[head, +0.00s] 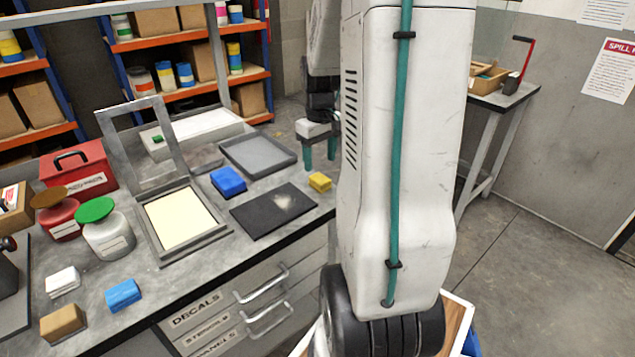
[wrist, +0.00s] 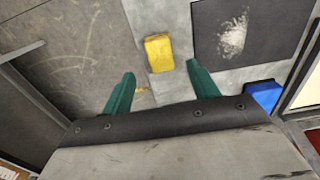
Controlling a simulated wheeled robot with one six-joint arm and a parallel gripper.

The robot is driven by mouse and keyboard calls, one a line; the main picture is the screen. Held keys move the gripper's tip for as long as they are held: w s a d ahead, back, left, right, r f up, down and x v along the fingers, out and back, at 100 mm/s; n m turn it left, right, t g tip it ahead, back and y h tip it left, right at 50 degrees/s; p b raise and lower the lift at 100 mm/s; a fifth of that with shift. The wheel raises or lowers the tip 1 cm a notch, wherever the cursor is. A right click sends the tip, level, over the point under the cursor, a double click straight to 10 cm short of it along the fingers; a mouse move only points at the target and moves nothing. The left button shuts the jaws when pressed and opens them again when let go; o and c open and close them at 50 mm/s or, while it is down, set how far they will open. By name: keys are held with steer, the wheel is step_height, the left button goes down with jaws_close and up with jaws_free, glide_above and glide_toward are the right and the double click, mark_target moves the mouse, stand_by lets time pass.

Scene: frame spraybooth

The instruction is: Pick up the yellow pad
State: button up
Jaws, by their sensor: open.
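The yellow pad (head: 319,181) is a small block lying on the grey counter near its front right edge, beside the black mat. It also shows in the wrist view (wrist: 158,52), just ahead of the fingertips and roughly between their lines. My gripper (head: 320,164) has two teal fingers, spread apart with nothing between them. It hangs pointing down over the counter's right end, close to the pad and apparently above and behind it in the head view. The exact height gap cannot be told. My arm hides part of the space right of the pad.
The black mat (head: 268,213) with a pale powder patch lies left of the pad. A blue block (head: 228,181), a grey tray (head: 258,142) and a framed screen (head: 147,242) stand further left. The counter's front edge drops off near the pad.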

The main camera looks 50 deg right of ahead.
mark_target(320, 178)
step_height(320, 178, down, 6)
steer(key=shift+r, duration=0.1)
steer(key=c, duration=1.1)
steer(key=shift+c, duration=0.2)
steer(key=shift+r, duration=0.15)
